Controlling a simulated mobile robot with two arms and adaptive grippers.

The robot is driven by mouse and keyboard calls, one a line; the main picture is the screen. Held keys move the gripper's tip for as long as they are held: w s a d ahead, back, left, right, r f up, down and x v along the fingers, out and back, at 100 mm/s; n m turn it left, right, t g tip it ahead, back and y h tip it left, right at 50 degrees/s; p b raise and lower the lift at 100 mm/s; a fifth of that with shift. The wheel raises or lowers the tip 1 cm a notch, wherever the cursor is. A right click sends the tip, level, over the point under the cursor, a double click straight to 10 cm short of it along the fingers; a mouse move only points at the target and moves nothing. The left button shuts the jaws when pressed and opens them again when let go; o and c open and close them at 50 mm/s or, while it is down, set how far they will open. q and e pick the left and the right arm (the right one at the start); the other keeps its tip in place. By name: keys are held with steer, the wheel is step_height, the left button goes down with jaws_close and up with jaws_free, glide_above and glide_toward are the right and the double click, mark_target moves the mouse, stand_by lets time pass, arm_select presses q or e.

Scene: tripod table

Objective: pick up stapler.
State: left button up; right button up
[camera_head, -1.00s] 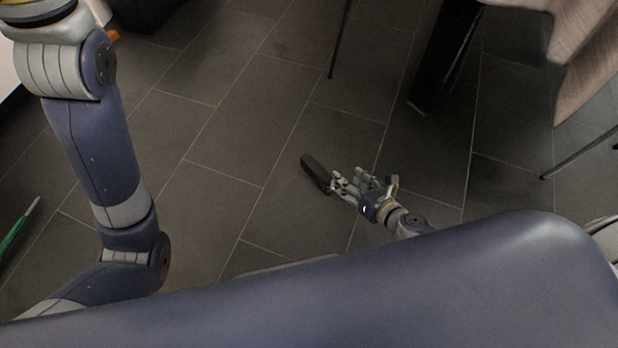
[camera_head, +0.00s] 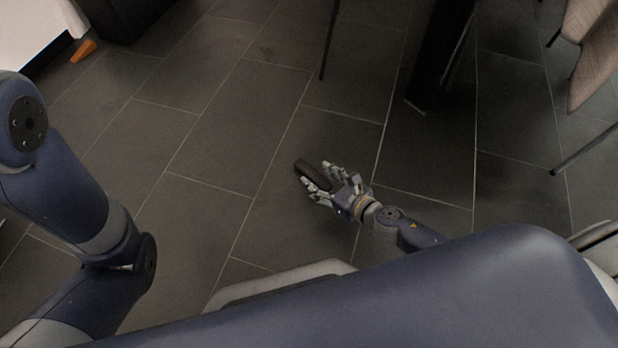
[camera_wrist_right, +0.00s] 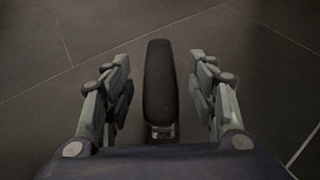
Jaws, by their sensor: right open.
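The stapler (camera_head: 312,174) is a dark, long block on the grey tiled floor, near the middle of the head view. My right gripper (camera_head: 318,181) is low by the floor, with its fingers on both sides of the stapler's near part. In the right wrist view the stapler (camera_wrist_right: 159,85) lies lengthwise between the two open fingers of the right gripper (camera_wrist_right: 160,92), with a visible gap on each side. Its near end shows a small metallic part close to the palm. My left gripper is not in view; only links of the left arm show.
An orange object (camera_head: 84,50) lies at the upper left by a white panel. The floor around the stapler is clear.

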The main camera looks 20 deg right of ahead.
mark_target(308, 170)
steer(key=b+x, duration=0.2)
steer(key=x, duration=0.2)
steer(key=shift+w+a+b, duration=0.1)
steer(key=shift+w+b, duration=0.15)
steer(key=shift+b, duration=0.15)
steer(key=shift+w+a+f, duration=0.1)
steer(key=shift+w+a, duration=0.05)
steer(key=shift+w, duration=0.15)
jaws_close()
